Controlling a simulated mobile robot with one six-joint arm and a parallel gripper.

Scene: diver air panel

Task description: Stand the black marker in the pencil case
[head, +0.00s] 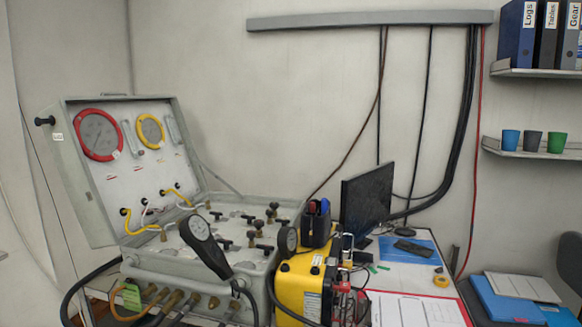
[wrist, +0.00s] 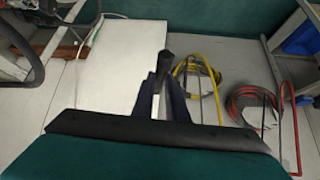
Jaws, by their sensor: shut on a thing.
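My gripper (wrist: 163,84) is in the wrist view, its two dark fingers close together. They are shut on the black marker (wrist: 164,66), whose dark end shows between and beyond the fingertips. The rest of the marker is mostly hidden by the fingers. In the head view, the dark pencil case (head: 315,231) stands upright at the back, between the grey panel case and the monitor, with red and blue pens showing at its top. My gripper and the black marker are not in the head view, and the pencil case is not recognisable in the wrist view.
The open grey air panel (head: 215,240) stands left of the pencil case, a yellow unit (head: 303,287) in front, and a monitor (head: 366,203) to its right. The wrist view shows floor with a white board (wrist: 122,70), yellow cable (wrist: 195,73) and red hose (wrist: 250,97).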

